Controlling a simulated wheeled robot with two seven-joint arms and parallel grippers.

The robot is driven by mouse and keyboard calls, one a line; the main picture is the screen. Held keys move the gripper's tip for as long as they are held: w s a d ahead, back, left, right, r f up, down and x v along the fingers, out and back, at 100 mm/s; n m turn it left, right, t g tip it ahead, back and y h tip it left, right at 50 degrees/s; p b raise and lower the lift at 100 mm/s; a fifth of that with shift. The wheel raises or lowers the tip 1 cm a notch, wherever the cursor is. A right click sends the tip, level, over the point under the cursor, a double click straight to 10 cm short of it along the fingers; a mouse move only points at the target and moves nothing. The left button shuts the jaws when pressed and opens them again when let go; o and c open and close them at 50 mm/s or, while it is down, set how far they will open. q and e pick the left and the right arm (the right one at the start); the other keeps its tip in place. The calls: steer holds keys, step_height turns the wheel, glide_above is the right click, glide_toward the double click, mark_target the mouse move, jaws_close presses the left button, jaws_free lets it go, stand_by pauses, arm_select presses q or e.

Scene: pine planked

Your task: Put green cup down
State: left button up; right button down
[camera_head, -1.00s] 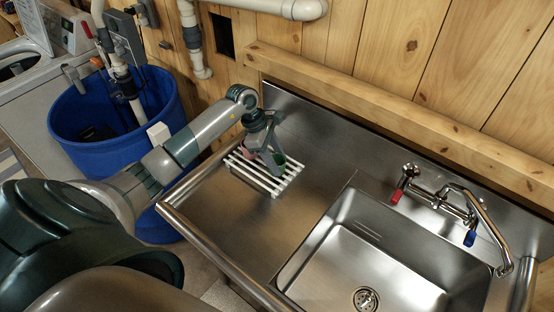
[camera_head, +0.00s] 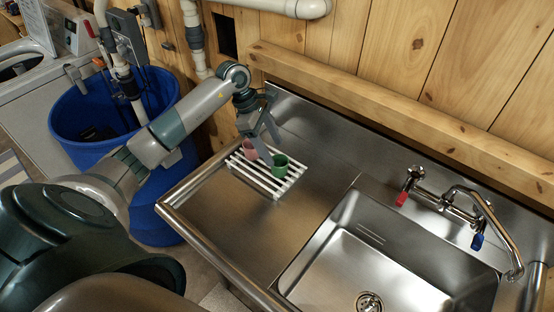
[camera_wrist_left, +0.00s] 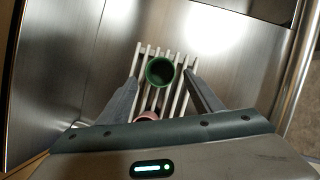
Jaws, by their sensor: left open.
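The green cup (camera_head: 280,166) stands upright on a white slatted rack (camera_head: 262,186) on the steel counter, left of the sink. It also shows in the left wrist view (camera_wrist_left: 160,71), seen from above, with its open mouth up. A pink cup (camera_head: 250,149) stands beside it on the rack, partly hidden by my gripper; only its edge shows in the left wrist view (camera_wrist_left: 147,115). My left gripper (camera_head: 265,146) is open and empty above the rack, its fingers spread apart and clear of the green cup. My right gripper is not in view.
The sink basin (camera_head: 390,262) lies to the right, with a faucet (camera_head: 447,202) at its back edge. The counter left of the sink is bare around the rack. A wooden wall ledge (camera_head: 380,112) runs behind. A blue barrel (camera_head: 120,125) stands on the left.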

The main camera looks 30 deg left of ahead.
arm_select(q)
steer(key=b+v, duration=0.1)
steer(key=v, duration=0.4)
steer(key=shift+a+r+b, duration=0.15)
steer(key=shift+r+b, duration=0.2)
steer(key=shift+r, duration=0.05)
stand_by(0.4)
